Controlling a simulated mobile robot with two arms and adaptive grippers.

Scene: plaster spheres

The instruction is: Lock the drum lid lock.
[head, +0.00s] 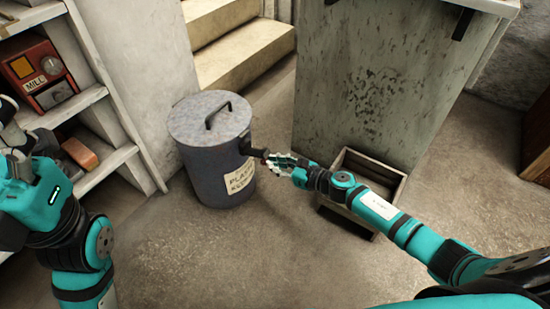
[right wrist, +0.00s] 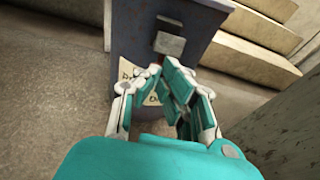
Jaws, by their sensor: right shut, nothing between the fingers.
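The grey metal drum (head: 212,165) stands upright on the floor. Its speckled lid (head: 209,116) with a dark handle sits on top. A dark lock piece (head: 247,143) sticks out from the drum's right side near the rim. It shows as a grey block (right wrist: 170,42) in the right wrist view. My right gripper (head: 268,157) is at the drum's right side, close to the lock. In the right wrist view my right gripper (right wrist: 162,85) is shut and empty, just below the block. Whether it touches the lock cannot be told. My left gripper (head: 18,135) is at the left edge, partly cut off.
A white shelf (head: 85,103) with a red MILL box (head: 38,69) and an orange brick (head: 80,153) stands at left. Steps (head: 240,55) rise behind the drum. A grey cabinet (head: 375,90) and wooden box (head: 372,165) stand right of it. Floor in front is clear.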

